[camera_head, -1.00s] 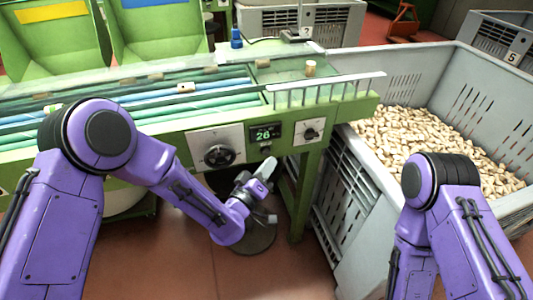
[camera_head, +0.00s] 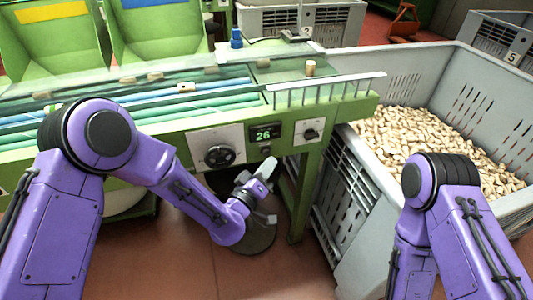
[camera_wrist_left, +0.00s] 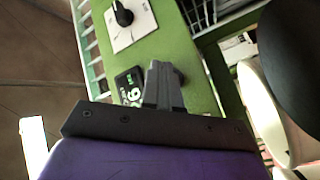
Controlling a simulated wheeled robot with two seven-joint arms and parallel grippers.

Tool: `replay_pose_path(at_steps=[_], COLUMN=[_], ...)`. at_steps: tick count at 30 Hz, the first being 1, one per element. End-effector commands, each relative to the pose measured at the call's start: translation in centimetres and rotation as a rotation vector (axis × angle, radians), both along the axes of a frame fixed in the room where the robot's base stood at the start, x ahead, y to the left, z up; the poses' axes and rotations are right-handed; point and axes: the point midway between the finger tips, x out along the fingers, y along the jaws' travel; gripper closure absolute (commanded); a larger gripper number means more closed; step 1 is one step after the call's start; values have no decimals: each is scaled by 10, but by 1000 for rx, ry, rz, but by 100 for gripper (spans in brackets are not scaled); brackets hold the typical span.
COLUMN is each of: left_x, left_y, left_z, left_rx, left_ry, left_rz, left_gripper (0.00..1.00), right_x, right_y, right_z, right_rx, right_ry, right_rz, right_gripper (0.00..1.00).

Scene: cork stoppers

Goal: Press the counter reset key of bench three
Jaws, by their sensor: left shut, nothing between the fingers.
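The counter display (camera_head: 264,133) on the front of the green bench reads 26. A small key (camera_head: 266,150) sits just below it. My left gripper (camera_head: 267,165) is shut and empty, its fingertips pointing up just below the key; I cannot tell whether they touch it. In the left wrist view the shut fingers (camera_wrist_left: 163,78) stand beside the lit display (camera_wrist_left: 130,86), and the key does not show clearly there. My right gripper is out of view; only its arm shows at the right.
A black dial (camera_head: 219,156) on a white plate lies left of the display, and a black knob (camera_head: 311,134) right of it. A large grey crate (camera_head: 400,75) of corks stands at the right.

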Motion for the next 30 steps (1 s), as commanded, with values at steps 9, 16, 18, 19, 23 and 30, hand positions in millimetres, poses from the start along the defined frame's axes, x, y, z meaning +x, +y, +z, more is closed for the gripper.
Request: replay_pose_path(at_steps=[9, 16, 18, 19, 23, 30], left_x=[0, 2, 4, 6, 8, 8], left_y=[0, 1, 2, 2, 3, 3], left_z=[0, 0, 0, 0, 0, 0], left_rx=[0, 0, 0, 1, 1, 0], left_ry=[0, 0, -1, -1, 0, 0], left_rz=[0, 0, 1, 1, 0, 0], left_gripper=[100, 100, 100, 100, 100, 100], right_x=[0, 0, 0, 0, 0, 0], right_y=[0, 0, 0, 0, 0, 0], right_z=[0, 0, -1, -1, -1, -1], right_rx=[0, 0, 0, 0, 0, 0], right_ry=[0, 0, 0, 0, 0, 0], right_rz=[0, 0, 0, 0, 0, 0], right_gripper=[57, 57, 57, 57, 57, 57])
